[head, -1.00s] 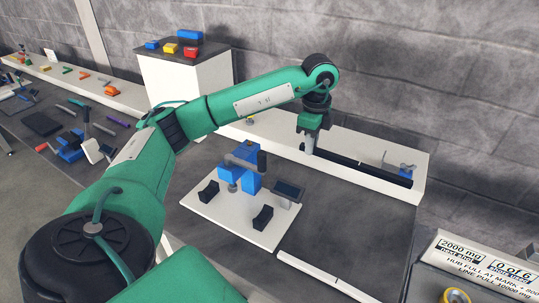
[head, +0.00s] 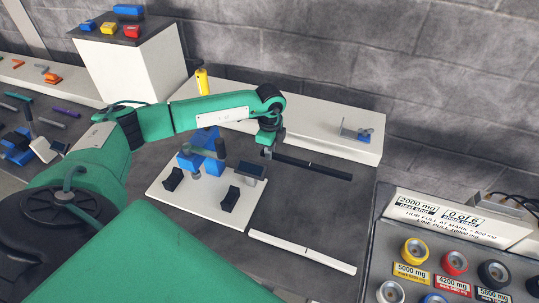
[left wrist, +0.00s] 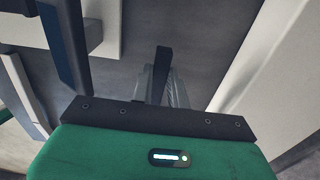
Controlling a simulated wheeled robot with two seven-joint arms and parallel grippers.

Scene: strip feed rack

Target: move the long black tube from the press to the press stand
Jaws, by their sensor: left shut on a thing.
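My left gripper (head: 267,153) is shut on the long black tube (head: 318,168) near its left end. The tube stretches to the right, above the dark bench between the white shelf and the white board, clear of the blue press (head: 204,150). In the left wrist view, the dark tube (left wrist: 162,62) shows end-on between the fingers. The press stands on the white board (head: 190,205) with two black cradles, one at left (head: 172,179) and one at right (head: 230,198). I cannot tell which part is the press stand. My right gripper is not in view.
A long white shelf (head: 330,140) with a small blue fixture (head: 362,134) runs along the wall. A white strip (head: 300,252) lies at the bench front. Coloured spools (head: 415,250) stand at the right. Bare bench lies right of the board.

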